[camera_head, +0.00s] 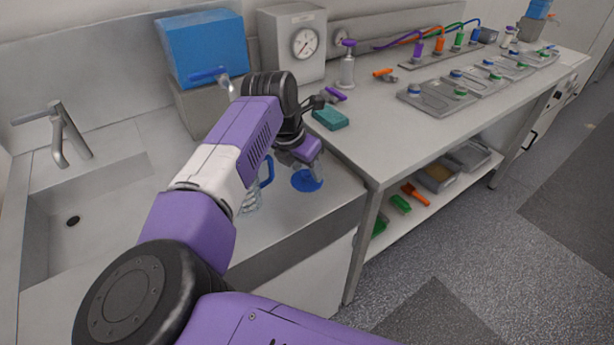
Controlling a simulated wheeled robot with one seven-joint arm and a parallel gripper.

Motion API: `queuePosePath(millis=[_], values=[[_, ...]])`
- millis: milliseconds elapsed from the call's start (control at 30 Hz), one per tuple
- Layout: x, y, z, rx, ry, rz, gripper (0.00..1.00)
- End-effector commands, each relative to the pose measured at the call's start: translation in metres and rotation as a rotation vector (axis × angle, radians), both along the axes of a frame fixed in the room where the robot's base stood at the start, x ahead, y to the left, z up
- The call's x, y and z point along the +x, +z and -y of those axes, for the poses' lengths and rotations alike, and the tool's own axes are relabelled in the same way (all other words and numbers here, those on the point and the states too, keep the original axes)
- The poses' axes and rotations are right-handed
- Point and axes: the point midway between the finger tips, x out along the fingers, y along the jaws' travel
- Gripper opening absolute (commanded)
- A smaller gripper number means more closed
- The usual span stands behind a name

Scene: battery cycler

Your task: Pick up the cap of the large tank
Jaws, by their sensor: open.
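A large blue tank (203,45) with a tap on its front stands on a grey block at the back left. A round blue piece (307,181), which looks like a cap, is at the counter's right end. My gripper (309,167) is open and points down right at this blue piece, partly covering it. I cannot tell whether the fingers touch it or stand around it. A clear jug with a blue handle (267,171) stands just left of the piece, partly hidden by my arm.
A sink with a faucet (60,135) is on the left. A gauge box (293,45) stands at the back. A teal sponge (330,118) and purple clamp lie on the right bench, with a white bottle (347,68) behind. Metal trays (438,97) line that bench; its front strip is clear.

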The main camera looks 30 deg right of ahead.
Motion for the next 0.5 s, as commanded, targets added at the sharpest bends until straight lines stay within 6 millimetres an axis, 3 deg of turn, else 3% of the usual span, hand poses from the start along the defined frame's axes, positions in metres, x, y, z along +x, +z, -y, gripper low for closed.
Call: queuePosePath(millis=[233, 500], values=[[0.0008, -0.0042, 0.0014, -0.001, 0.000, 0.001, 0.47], [0.0007, -0.0041, 0.0013, -0.001, 0.001, 0.001, 0.00]])
